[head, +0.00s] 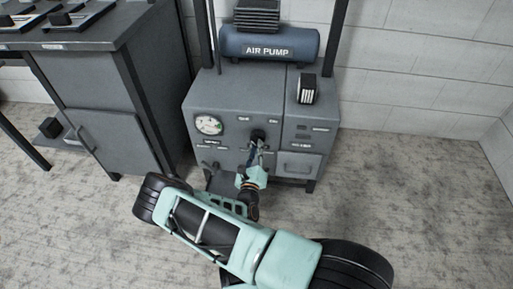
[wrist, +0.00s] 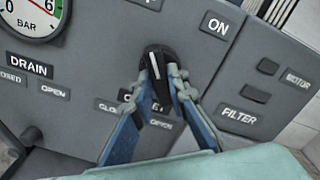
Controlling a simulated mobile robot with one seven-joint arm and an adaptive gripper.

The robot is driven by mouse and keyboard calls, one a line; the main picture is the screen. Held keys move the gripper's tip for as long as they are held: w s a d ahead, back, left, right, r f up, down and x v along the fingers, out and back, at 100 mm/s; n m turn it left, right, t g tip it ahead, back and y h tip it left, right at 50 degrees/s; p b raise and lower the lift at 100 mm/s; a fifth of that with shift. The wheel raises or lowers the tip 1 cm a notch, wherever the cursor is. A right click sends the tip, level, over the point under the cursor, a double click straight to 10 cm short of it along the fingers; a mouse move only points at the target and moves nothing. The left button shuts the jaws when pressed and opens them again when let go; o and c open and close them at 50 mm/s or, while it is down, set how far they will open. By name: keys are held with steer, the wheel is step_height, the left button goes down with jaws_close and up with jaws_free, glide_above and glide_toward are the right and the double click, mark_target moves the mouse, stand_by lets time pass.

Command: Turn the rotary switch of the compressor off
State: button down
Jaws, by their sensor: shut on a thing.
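The compressor (head: 235,98) is a grey cabinet with a blue tank labelled AIR PUMP on top. Its rotary switch (wrist: 155,62) is a black round knob with a white line, with an ON label (wrist: 215,25) to its upper right. The white line points nearly straight up in the tilted wrist view. My gripper (wrist: 157,82) has its two blue fingers on either side of the knob's lower part, shut on it. In the head view the knob (head: 258,135) is small, with my gripper just below it.
A pressure gauge (head: 209,125) sits left of the switch. A DRAIN label (wrist: 29,65) and a FILTER label (wrist: 239,118) flank lower controls. A grey workbench (head: 110,100) stands to the left; floor is open at right.

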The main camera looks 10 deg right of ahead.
steer(key=c, duration=1.9)
jaws_free()
step_height(320, 180, up, 10)
